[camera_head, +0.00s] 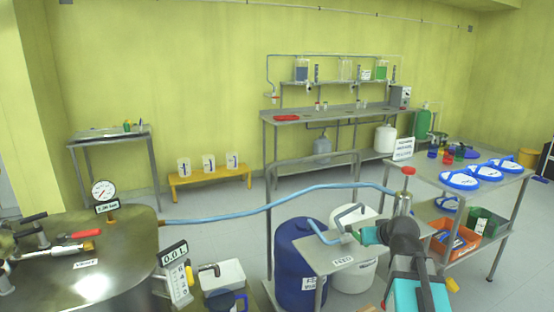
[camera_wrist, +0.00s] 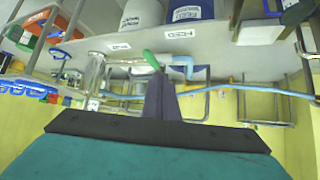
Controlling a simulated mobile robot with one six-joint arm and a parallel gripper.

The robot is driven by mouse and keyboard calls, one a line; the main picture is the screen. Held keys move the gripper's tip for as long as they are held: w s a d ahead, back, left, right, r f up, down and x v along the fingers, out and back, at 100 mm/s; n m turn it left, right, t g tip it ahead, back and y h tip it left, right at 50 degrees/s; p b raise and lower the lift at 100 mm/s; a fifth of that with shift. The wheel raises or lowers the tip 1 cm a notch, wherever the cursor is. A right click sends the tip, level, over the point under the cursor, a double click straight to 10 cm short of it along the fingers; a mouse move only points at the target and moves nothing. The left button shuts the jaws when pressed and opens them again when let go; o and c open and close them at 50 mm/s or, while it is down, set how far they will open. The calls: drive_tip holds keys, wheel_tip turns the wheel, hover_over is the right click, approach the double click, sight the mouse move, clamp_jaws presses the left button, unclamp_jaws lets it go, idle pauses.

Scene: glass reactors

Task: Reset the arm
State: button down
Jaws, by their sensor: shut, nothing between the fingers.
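My gripper (camera_head: 368,236) is at the lower right of the head view, at the end of my dark and teal arm, pointing left over the small grey feed table. A bent pipe handle (camera_head: 345,222) with a blue end is close by the fingertips in the head view. I cannot tell whether they touch. The wrist view is upside down.
A steel reactor lid (camera_head: 120,265) with a gauge (camera_head: 103,191) stands at left. A blue hose (camera_head: 270,205) crosses to a metal fitting (camera_head: 403,203). A blue drum (camera_head: 297,262) and white drum (camera_head: 354,272) are under the feed table. A steel side table (camera_head: 450,180) is at right. Open floor lies behind.

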drive_tip(key=s+a+f+g+y+p, duration=0.15)
drive_tip(key=s+a+f, duration=0.3)
drive_tip(key=f, duration=0.75)
drive_tip(key=s+a+f+n+g, duration=0.1)
drive_tip(key=s+a+f+g, duration=0.3)
drive_tip(key=f, duration=0.8)
drive_tip(key=s+a+f+g, duration=0.2)
drive_tip(key=s+a+f, duration=0.3)
drive_tip(key=f, duration=0.7)
drive_tip(key=s+a+f+g, duration=0.1)
drive_tip(key=s+f+g, duration=0.1)
drive_tip(key=s+f, duration=0.6)
drive_tip(key=s+a+f+g, duration=0.15)
drive_tip(key=s+f, duration=0.35)
drive_tip(key=s, duration=0.6)
drive_tip(key=s+d+f+g, duration=0.1)
drive_tip(key=s+g, duration=0.1)
drive_tip(key=s, duration=0.5)
drive_tip(key=s+d+f+g+h+p, duration=0.1)
drive_tip(key=s+f+g, duration=0.1)
drive_tip(key=s, duration=0.4)
drive_tip(key=shift+s+d+f+m, duration=0.2)
drive_tip(key=shift+s+f+m, duration=0.05)
drive_tip(key=shift+s+m, duration=0.15)
